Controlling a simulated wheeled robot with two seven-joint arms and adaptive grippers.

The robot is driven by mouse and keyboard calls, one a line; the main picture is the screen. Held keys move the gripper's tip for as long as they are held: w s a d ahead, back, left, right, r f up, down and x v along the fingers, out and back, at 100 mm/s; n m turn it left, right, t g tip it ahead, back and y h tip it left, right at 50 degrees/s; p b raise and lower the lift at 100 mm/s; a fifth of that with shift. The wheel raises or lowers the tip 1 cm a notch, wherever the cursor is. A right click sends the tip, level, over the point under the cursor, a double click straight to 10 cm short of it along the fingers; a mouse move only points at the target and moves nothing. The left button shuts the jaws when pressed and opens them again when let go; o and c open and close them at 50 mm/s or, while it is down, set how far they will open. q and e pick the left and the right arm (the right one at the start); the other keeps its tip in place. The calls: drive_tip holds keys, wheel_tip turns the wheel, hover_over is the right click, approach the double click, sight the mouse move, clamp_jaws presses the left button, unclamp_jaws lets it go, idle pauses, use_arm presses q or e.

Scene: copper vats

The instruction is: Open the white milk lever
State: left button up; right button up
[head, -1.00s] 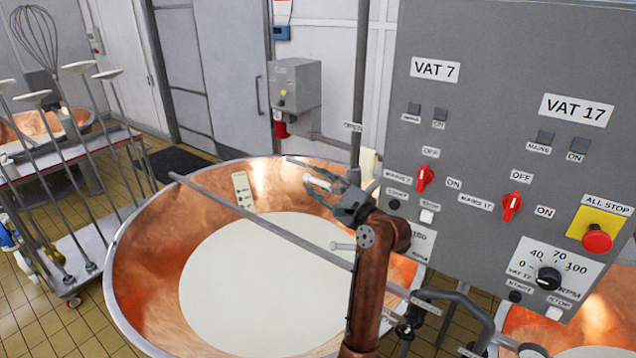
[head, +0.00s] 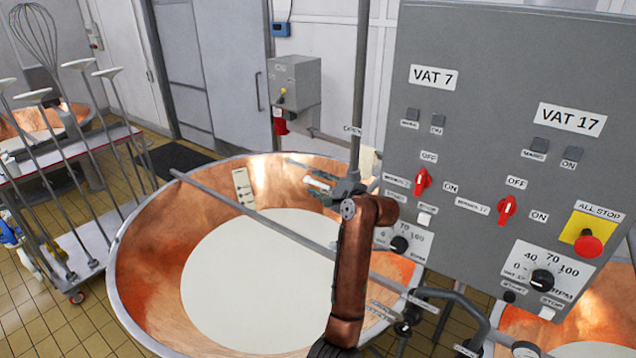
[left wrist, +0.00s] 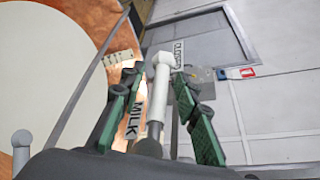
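The white milk lever (left wrist: 158,88) shows in the left wrist view as a white rod with a thicker end, beside a MILK label (left wrist: 127,117). My left gripper (left wrist: 158,85) is open, with one green-padded finger on each side of the lever and gaps visible. In the head view the lever's white end (head: 317,183) shows at the vat's far rim, next to my left gripper (head: 325,186). My copper-coloured forearm and wrist hide part of the gripper there. My right gripper is not in view.
A copper vat (head: 150,240) holding white liquid (head: 250,280) lies below the arm, with a grey bar (head: 270,228) across it. A grey control panel (head: 470,100) stands close on the right. A trolley with long tools (head: 75,230) is on the left.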

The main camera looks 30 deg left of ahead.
use_arm(q)
drive_tip(key=shift+d, duration=0.1)
clamp_jaws()
idle(0.6)
